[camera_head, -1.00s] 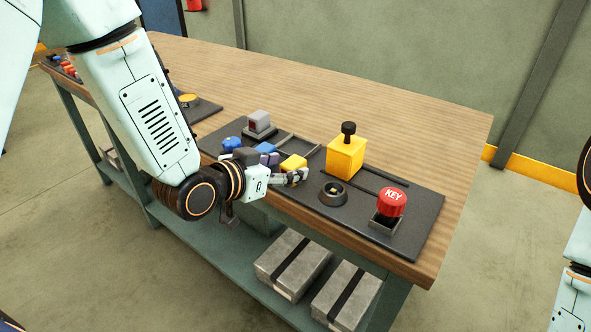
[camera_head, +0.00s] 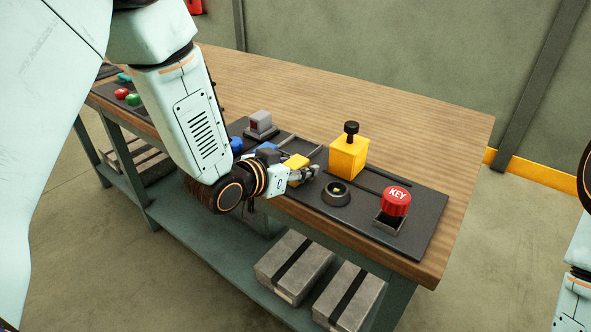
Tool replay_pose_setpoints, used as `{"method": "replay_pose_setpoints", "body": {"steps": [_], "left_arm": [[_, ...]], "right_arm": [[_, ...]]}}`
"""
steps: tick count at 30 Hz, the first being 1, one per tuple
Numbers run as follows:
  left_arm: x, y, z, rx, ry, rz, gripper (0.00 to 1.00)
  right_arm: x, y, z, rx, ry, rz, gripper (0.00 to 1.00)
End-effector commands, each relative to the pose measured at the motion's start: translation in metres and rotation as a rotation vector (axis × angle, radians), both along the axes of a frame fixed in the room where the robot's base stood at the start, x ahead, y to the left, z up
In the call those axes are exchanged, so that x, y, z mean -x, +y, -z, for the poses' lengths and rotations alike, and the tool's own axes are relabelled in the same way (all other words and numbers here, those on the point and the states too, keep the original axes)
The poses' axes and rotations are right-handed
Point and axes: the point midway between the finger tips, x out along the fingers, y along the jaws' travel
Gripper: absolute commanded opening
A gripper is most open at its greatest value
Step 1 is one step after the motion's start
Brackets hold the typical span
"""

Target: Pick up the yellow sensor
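A small yellow block (camera_head: 296,161) lies on the black panel (camera_head: 425,232), just behind my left gripper (camera_head: 310,173), which partly covers it. A larger yellow box (camera_head: 348,158) with a black knob on top stands to the right and behind, apart from the gripper. I cannot tell which of the two is the sensor. My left gripper reaches in low over the panel's front edge with its fingers pointing right. Its fingers are small and overlap, so I cannot tell if they are open or touching the small block. My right gripper is out of view.
A black round socket (camera_head: 336,193) and a red KEY button (camera_head: 396,202) are to the gripper's right. A grey block (camera_head: 260,121) and blue pieces (camera_head: 237,145) are behind it. The wooden tabletop (camera_head: 400,120) behind the panel is clear. Grey boxes (camera_head: 294,262) lie on the shelf below.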

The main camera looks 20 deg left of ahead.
Motion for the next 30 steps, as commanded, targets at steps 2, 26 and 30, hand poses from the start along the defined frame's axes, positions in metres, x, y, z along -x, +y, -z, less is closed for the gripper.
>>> {"method": "replay_pose_setpoints", "body": {"steps": [2, 26, 30], "left_arm": [[0.000, 0.000, 0.000, 0.000, 0.000, 0.000, 0.31], [-0.001, 0.000, -0.032, 0.001, -0.005, 0.000, 0.00], [-0.001, 0.000, -0.062, 0.000, -0.006, 0.000, 0.00]], "right_arm": [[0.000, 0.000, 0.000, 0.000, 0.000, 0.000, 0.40], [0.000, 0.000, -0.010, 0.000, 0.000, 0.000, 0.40], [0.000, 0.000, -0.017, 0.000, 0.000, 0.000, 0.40]]}}
